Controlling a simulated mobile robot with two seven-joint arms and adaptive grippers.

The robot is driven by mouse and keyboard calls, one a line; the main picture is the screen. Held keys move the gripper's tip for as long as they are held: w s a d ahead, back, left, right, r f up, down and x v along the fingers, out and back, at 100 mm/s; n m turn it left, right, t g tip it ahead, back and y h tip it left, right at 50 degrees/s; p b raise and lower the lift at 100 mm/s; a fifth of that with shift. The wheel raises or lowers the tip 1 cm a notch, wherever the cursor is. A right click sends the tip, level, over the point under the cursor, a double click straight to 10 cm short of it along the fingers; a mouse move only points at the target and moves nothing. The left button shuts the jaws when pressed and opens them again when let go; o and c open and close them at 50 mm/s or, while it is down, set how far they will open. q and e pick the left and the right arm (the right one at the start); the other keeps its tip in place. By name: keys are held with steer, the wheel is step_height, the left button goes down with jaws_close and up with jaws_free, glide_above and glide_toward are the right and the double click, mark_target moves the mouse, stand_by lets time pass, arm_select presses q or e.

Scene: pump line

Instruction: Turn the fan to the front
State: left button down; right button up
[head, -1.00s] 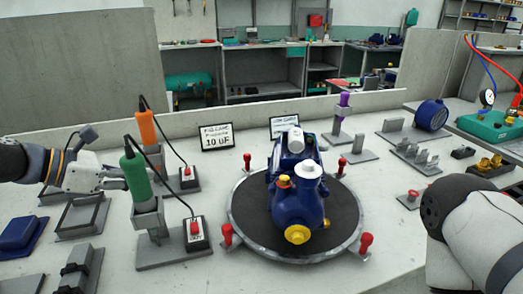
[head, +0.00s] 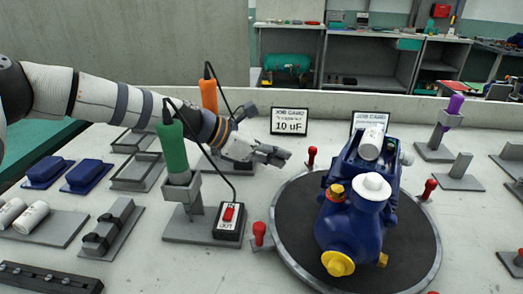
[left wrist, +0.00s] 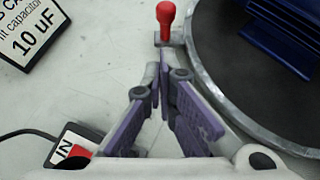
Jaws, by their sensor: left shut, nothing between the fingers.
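A blue pump unit (head: 345,220) with a white cap, a red cap and yellow caps sits on a dark round turntable (head: 290,228). Its yellow-capped end faces me, and I cannot make out a fan; the far end of the unit is hidden. A bit of blue finned body (left wrist: 280,38) shows in the left wrist view. My left gripper (head: 284,157) is shut and empty, left of the turntable's back-left rim. In the left wrist view the closed fingers (left wrist: 165,62) point towards a red-knobbed peg (left wrist: 165,20) by the rim, apart from the unit. My right gripper is out of view.
More red-knobbed pegs (head: 259,234) stand around the turntable. A green-handled tool (head: 172,150) and an orange-handled one (head: 208,95) stand in holders near my left arm.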

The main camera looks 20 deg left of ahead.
arm_select(q)
steer(key=w+d, duration=0.2)
steer(key=d, duration=0.1)
steer(key=shift+w, duration=0.2)
steer(key=shift+w, duration=0.1)
